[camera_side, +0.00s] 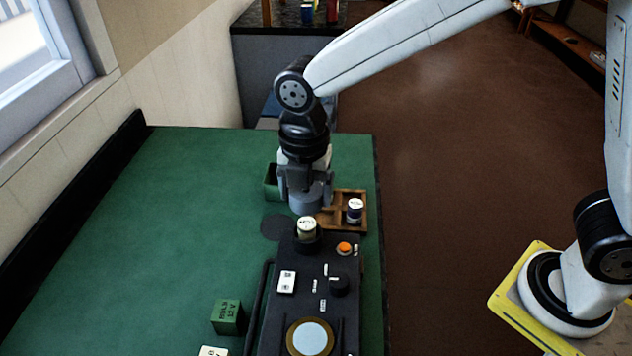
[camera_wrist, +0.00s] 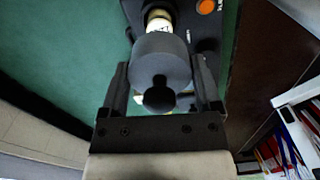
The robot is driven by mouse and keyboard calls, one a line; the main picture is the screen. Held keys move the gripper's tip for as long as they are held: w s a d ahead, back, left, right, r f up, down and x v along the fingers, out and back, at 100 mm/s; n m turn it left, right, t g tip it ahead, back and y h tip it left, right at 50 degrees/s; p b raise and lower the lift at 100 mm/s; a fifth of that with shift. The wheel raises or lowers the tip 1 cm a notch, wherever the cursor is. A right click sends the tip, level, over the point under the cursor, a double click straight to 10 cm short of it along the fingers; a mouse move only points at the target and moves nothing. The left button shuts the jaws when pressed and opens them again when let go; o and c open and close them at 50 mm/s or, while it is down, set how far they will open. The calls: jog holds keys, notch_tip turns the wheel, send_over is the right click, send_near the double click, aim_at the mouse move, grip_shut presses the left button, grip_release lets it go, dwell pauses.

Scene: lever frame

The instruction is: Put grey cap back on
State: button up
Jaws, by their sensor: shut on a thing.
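My gripper (camera_side: 306,192) is shut on the grey cap (camera_side: 309,200), a wide round lid. In the wrist view the cap (camera_wrist: 160,60) sits between the two fingers (camera_wrist: 160,92), with its dark round knob toward my wrist. A pale cylinder with a lettered white top (camera_side: 307,226) stands upright in a dark holder at the back of the black panel. It also shows in the wrist view (camera_wrist: 158,20), partly hidden behind the cap. In the side view the cap is held behind the cylinder; whether they touch I cannot tell.
The black panel (camera_side: 270,338) carries an orange button (camera_side: 345,248), a dark knob and switches. A wooden tray (camera_side: 362,226) holds a dark, white-topped jar (camera_side: 355,211). A green box (camera_side: 270,182) and dark disc (camera_side: 276,228) are nearby. A green block (camera_side: 227,317) stands in front; the green table's left is clear.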

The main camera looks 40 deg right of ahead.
aim_at(307, 223)
jog(key=shift+f, duration=0.1)
jog(key=shift+f, duration=3.05)
jog(key=shift+f, duration=0.2)
dwell(0.3)
jog(key=o, duration=1)
jog(key=shift+r, duration=0.1)
jog(key=shift+r, duration=3.4)
